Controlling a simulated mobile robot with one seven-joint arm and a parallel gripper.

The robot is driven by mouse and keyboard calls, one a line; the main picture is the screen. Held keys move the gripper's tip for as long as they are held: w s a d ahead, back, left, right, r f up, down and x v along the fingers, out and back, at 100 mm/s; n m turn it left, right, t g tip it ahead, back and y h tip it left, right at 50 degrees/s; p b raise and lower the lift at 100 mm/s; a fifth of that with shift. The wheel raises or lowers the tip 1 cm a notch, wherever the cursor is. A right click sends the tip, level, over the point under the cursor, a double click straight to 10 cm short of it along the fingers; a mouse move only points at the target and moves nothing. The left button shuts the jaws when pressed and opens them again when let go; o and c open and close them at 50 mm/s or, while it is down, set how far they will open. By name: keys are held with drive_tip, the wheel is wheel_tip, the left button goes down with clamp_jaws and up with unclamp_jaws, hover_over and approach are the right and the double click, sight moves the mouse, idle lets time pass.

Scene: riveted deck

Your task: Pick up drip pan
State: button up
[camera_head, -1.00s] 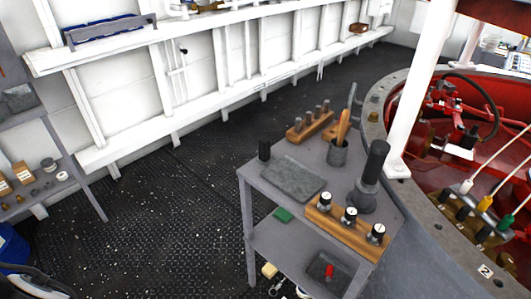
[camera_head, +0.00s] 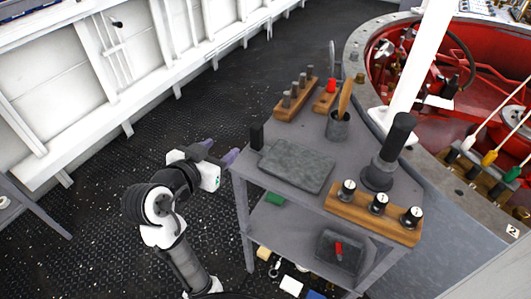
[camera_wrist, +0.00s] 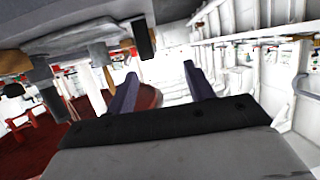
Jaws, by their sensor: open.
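A flat grey speckled rectangular piece, which looks like the drip pan (camera_head: 297,165), lies on the top of a grey cart (camera_head: 262,191). Its top is bare. My gripper (camera_head: 220,150) is left of the cart, beside the top's left corner and apart from the pan. Its two purple-grey fingers are spread with nothing between them. In the wrist view my gripper (camera_wrist: 160,70) also shows open and empty. A small black block (camera_head: 257,136) stands between the gripper and the pan; it also shows in the wrist view (camera_wrist: 144,40).
Also on the cart are a wooden block with knobs (camera_head: 374,212), a dark cylinder on a base (camera_head: 396,145), a cup with a wooden handle (camera_head: 338,125) and a peg rack (camera_head: 296,95). Floor left of the cart is clear.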

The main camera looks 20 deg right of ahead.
sight(254, 140)
drive_tip(key=shift+m+g, duration=0.5)
drive_tip(key=shift+g, duration=0.4)
drive_tip(key=w+d+f, duration=0.1)
drive_tip(key=d, duration=0.1)
drive_tip(key=d+f, duration=0.2)
drive_tip(key=d, duration=0.1)
drive_tip(key=w+d+f+p, duration=0.1)
drive_tip(key=d, duration=0.2)
drive_tip(key=shift+w+f, duration=0.3)
drive_tip(key=shift+w, duration=0.05)
drive_tip(key=shift+w+r+p+x, duration=0.15)
drive_tip(key=shift+p+x, duration=0.15)
drive_tip(key=shift+x, duration=0.65)
drive_tip(key=shift+w+p+x, duration=0.15)
drive_tip(key=shift+p+x, duration=0.15)
drive_tip(key=shift+x, duration=0.65)
drive_tip(key=shift+w+r+p+x, duration=0.15)
drive_tip(key=shift+p+x, duration=0.15)
drive_tip(key=shift+x, duration=0.65)
drive_tip(key=shift+a, duration=0.15)
clamp_jaws()
